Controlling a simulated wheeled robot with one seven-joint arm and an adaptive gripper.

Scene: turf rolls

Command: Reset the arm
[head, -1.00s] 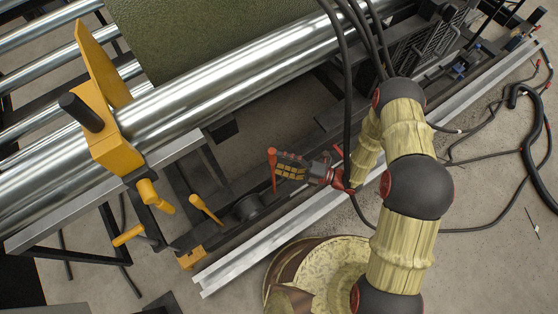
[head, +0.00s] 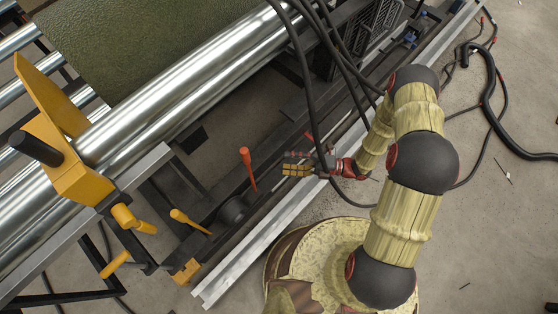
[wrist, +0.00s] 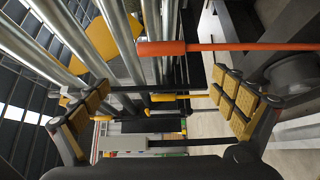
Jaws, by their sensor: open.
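My arm reaches in from the right in the head view, with pale yellow sleeves and dark round joints. My gripper (head: 292,164) is open and empty beside the machine's lower rail, just right of a red-orange lever (head: 248,168). In the wrist view my gripper (wrist: 165,105) shows two dark fingers with yellow pads spread wide and nothing between them. There the red-orange lever (wrist: 225,47) crosses above the finger gap. It looks apart from the pads.
Steel rollers (head: 190,80) and green turf (head: 130,40) lie at upper left, with a yellow bracket (head: 60,140) and yellow handle (head: 190,221). Black cables (head: 310,80) hang close to my gripper. A metal rail (head: 270,240) runs below. Concrete floor on the right is mostly open.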

